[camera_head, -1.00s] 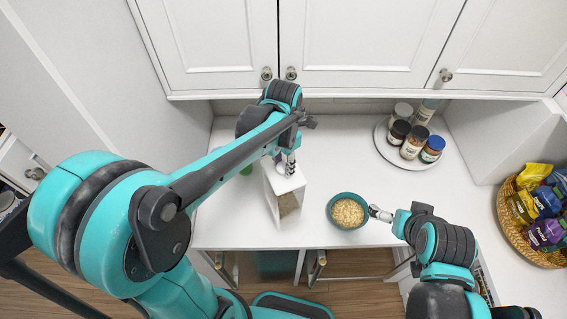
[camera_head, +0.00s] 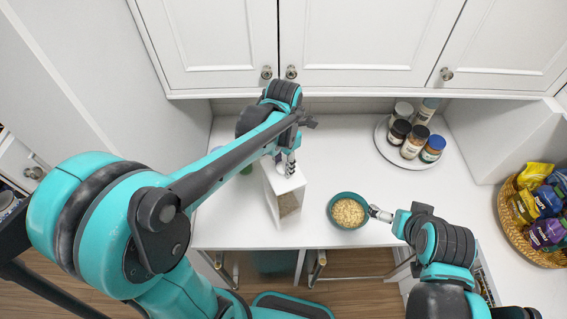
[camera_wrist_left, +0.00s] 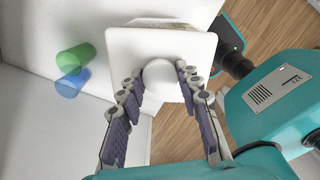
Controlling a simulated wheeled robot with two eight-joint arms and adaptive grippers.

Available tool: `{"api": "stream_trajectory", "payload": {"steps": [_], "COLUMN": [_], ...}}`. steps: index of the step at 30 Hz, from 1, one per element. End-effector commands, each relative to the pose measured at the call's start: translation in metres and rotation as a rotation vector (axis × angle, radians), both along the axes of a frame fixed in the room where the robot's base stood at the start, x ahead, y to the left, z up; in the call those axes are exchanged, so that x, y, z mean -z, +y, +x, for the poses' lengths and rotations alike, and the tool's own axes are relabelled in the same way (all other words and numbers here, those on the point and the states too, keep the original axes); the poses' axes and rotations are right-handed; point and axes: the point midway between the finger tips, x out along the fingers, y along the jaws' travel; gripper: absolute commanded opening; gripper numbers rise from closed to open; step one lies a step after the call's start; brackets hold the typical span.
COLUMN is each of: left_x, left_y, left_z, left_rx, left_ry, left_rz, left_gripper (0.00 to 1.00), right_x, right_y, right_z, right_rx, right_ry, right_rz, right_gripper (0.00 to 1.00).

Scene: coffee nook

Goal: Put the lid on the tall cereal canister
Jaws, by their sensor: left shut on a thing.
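The tall cereal canister (camera_head: 289,204) stands upright on the counter, with tan cereal showing low in its side. Its white square lid (camera_head: 292,184) is at the canister's top; I cannot tell whether it is fully seated. In the left wrist view the lid (camera_wrist_left: 128,48) fills the middle and hides nearly all of the canister. My left gripper (camera_head: 289,168) comes from above and is shut on the lid's round knob (camera_wrist_left: 159,74). My right gripper (camera_head: 374,211) is at the right rim of a teal bowl of cereal (camera_head: 348,211); its jaws are too small to read.
A round tray (camera_head: 382,148) with several jars stands at the back right. A wicker basket (camera_head: 511,225) of snack bags is at the far right. Green (camera_wrist_left: 73,60) and blue (camera_wrist_left: 71,83) cylinders stand left of the canister. Counter behind the bowl is clear.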

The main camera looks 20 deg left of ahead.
Motion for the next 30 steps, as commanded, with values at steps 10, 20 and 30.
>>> {"api": "stream_trajectory", "payload": {"steps": [10,20,30], "left_x": [0.0001,0.0001,0.0001], "left_y": [0.0,0.0,0.0], "left_z": [0.0,0.0,0.0], "left_rx": [0.0,0.0,0.0], "left_ry": [0.0,0.0,0.0], "left_rz": [0.0,0.0,0.0], "left_gripper": [0.06,0.61,0.79], "right_x": [0.0004,0.0004,0.0004], "right_y": [0.0,0.0,0.0], "right_z": [0.0,0.0,0.0], "right_rx": [0.0,0.0,0.0], "right_ry": [0.0,0.0,0.0], "right_rz": [0.0,0.0,0.0], "right_gripper": [1.0,1.0,1.0]}}
